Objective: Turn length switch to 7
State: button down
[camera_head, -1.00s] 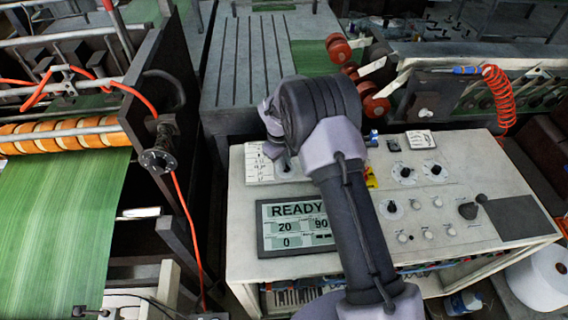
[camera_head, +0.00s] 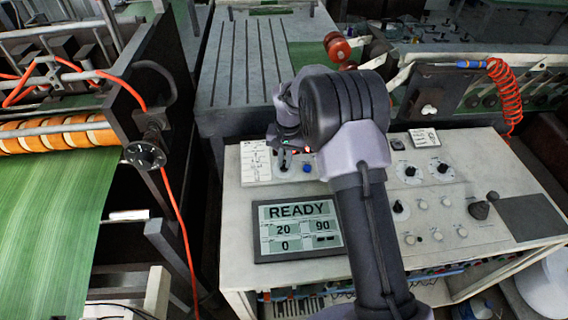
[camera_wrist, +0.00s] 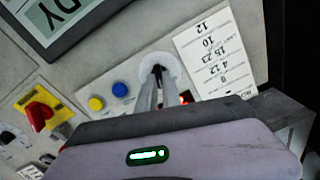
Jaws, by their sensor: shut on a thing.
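The control panel (camera_head: 450,235) carries a white round dial (camera_wrist: 172,62), seen in the wrist view. My gripper (camera_wrist: 158,82) has its fingers close together at this dial, shut on a small knob at its centre. The fingers hide most of the knob, and its setting cannot be read. A white label with printed numbers (camera_wrist: 215,55) lies beside the dial, upside down in the wrist view. In the head view my gripper (camera_head: 287,152) is over the panel's left back part, partly hidden by my wrist.
A display (camera_head: 298,228) reads READY, 20, 90 and 0. Next to the dial are a blue button (camera_wrist: 119,89) and a yellow button (camera_wrist: 96,103). A red switch on a yellow plate (camera_wrist: 40,112) is farther left. Several knobs (camera_head: 410,171) stand on the panel's right half.

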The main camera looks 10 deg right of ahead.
jog(key=m+b, duration=0.1)
jog(key=m, duration=0.1)
jog(key=m+b, duration=0.2)
jog(key=m, duration=0.1)
jog(key=shift+s+d+y, duration=0.1)
jog(key=shift+d+y, duration=0.1)
jog(key=shift+y, duration=0.1)
jog(key=shift+m, duration=0.4)
jog(key=c, duration=1.5)
grip_release()
jog(key=r+p, duration=0.1)
jog(key=r, duration=0.4)
jog(key=s+d+r+p, duration=0.1)
jog(key=r, duration=0.5)
jog(key=s+d+r+p, duration=0.1)
jog(key=r+p, duration=0.1)
jog(key=r, duration=0.4)
jog(key=shift+r, duration=0.1)
jog(key=shift+t, duration=0.3)
